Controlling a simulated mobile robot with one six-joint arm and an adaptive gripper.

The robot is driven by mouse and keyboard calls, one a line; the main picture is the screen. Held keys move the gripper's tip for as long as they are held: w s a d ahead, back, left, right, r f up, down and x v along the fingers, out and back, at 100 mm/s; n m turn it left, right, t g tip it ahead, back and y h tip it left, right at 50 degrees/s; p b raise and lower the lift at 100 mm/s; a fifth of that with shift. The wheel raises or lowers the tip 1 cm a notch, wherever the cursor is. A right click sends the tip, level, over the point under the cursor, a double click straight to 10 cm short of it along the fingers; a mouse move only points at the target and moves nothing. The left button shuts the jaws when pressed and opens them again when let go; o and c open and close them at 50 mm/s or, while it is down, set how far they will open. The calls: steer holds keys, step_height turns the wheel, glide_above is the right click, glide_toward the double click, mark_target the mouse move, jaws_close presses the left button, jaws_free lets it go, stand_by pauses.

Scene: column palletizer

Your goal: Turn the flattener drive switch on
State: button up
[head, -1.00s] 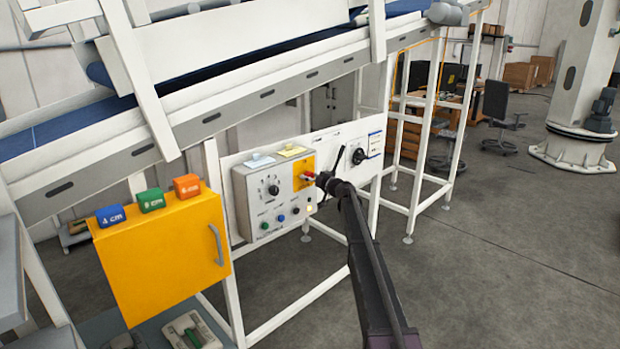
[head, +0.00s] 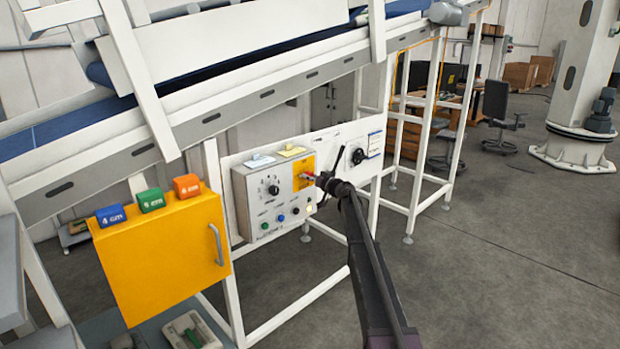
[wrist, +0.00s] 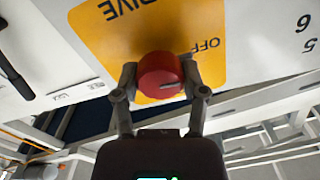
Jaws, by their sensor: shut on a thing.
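The flattener drive switch (wrist: 160,76) is a round red knob with a pale pointer mark. It sits on a yellow plate (wrist: 212,28) lettered "DRIVE" and "OFF" in the wrist view. My gripper (wrist: 160,84) is shut on the knob, one finger at each side. The pale mark lies roughly sideways, toward the right finger. In the head view the knob (head: 307,177) shows as a small red spot on the grey control box (head: 248,200), with my gripper (head: 315,178) at it. The knob is partly hidden there.
A black dial (head: 273,189) and several buttons share the box. A black lever (head: 338,160) and another black knob (head: 358,155) are on the white panel to the right. A yellow cabinet (head: 165,262) stands left, under the conveyor (head: 250,88).

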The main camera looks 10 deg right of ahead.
steer(key=m, duration=0.4)
steer(key=shift+w+m, duration=0.1)
steer(key=shift+m, duration=0.2)
steer(key=m, duration=0.9)
steer(key=shift+m, duration=1.8)
steer(key=o, duration=1.1)
steer(key=shift+o, duration=0.2)
